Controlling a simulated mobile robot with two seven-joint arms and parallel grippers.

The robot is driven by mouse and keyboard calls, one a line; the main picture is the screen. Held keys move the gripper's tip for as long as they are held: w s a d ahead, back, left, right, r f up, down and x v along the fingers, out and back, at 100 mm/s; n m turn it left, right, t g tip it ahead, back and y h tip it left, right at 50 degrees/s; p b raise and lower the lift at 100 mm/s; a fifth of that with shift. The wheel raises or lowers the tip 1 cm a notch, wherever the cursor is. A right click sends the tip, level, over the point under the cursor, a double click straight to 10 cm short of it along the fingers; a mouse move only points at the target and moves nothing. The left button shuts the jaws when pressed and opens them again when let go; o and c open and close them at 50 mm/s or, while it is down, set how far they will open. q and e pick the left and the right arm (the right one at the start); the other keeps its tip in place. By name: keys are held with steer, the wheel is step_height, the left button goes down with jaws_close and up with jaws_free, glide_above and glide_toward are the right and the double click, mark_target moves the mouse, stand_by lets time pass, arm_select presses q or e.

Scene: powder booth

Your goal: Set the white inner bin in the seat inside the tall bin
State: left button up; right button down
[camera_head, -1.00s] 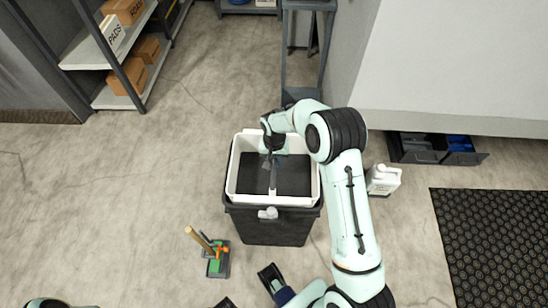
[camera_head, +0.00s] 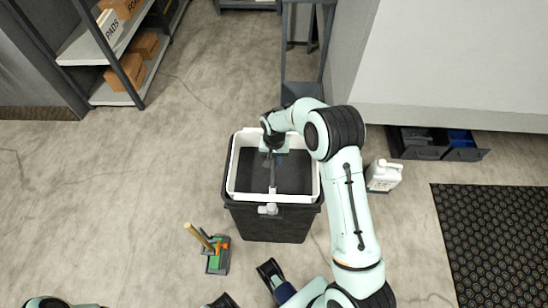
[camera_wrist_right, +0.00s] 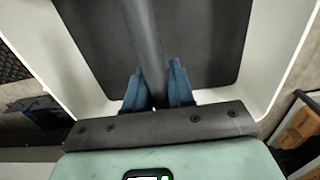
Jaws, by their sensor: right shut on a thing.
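The white inner bin (camera_head: 232,172) is a squarish white frame with a dark inside and a grey bar across its middle. It is over the tall dark bin (camera_head: 270,225), whose dark rim shows around it. I cannot tell whether it rests on the seat, which is hidden. My right gripper (camera_head: 272,156) is at the far part of the white bin. In the right wrist view its blue fingers (camera_wrist_right: 160,88) are shut on the grey bar (camera_wrist_right: 147,40), with the white walls (camera_wrist_right: 275,75) on both sides.
A white jug (camera_head: 383,176) stands right of the tall bin. A small green and orange item with a wooden handle (camera_head: 217,255) is on the floor at the front left. Shelves (camera_head: 120,98) stand at the back left, and a black mat (camera_head: 500,240) lies at right.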

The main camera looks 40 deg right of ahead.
steer(key=shift+f, duration=0.25)
stand_by(0.3)
steer(key=shift+f+b, duration=0.35)
steer(key=shift+b, duration=0.05)
steer(key=shift+f, duration=0.15)
stand_by(0.3)
steer(key=shift+f+b, duration=0.4)
steer(key=shift+f, duration=0.1)
stand_by(0.5)
steer(key=c, duration=0.9)
jaws_free()
